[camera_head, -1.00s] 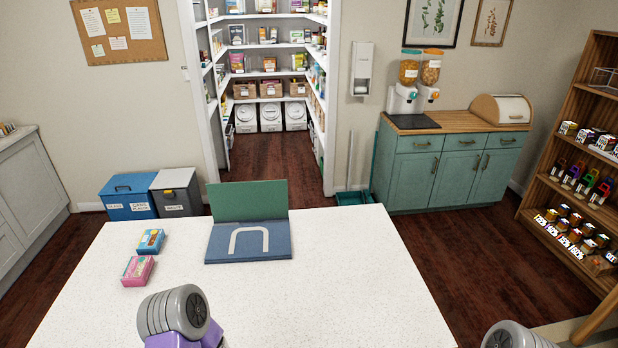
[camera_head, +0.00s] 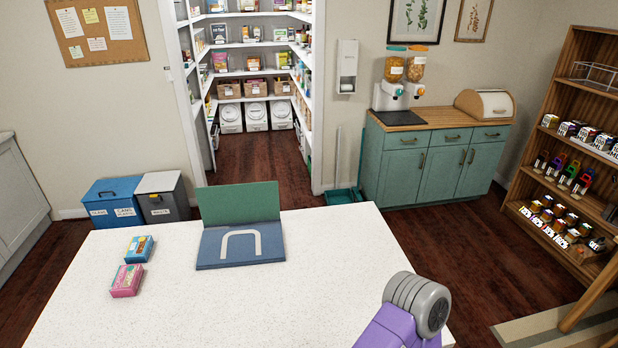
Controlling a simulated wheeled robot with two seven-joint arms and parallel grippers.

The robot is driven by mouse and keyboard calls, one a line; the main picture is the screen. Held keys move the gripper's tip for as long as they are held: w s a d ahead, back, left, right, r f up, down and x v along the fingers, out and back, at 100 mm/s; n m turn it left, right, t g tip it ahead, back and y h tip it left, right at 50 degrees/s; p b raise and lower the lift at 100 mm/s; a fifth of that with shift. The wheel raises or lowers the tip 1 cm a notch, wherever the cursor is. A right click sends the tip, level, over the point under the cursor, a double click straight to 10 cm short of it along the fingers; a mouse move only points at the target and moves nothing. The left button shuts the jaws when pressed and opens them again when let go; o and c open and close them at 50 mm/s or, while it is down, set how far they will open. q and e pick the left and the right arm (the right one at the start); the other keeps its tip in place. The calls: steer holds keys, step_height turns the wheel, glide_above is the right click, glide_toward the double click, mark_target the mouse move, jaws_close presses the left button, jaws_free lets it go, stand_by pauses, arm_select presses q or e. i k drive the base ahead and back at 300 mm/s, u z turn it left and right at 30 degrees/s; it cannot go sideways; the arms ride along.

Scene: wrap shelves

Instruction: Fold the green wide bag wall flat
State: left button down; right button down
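The bag lies near the far edge of the white speckled table (camera_head: 310,295). Its green wide wall (camera_head: 238,203) stands upright at the back. In front of it a blue panel (camera_head: 216,249) lies flat on the table, with a cream arch-shaped handle (camera_head: 241,235) on it. No gripper touches the bag. A grey and purple joint of one of my arms shows at the bottom right, but neither gripper's fingers are in view.
A blue box (camera_head: 139,249) and a pink box (camera_head: 126,280) lie on the table left of the bag. The table right of the bag is clear. Behind the table are blue and grey bins (camera_head: 114,202), a teal cabinet (camera_head: 437,165) and a wooden shelf (camera_head: 570,150).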

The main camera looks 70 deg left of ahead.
mark_target(234, 203)
steer(key=z, duration=0.1)
steer(key=i, duration=3.2)
steer(key=u, duration=2.95)
steer(key=i, duration=4.2)
steer(key=u, duration=2.35)
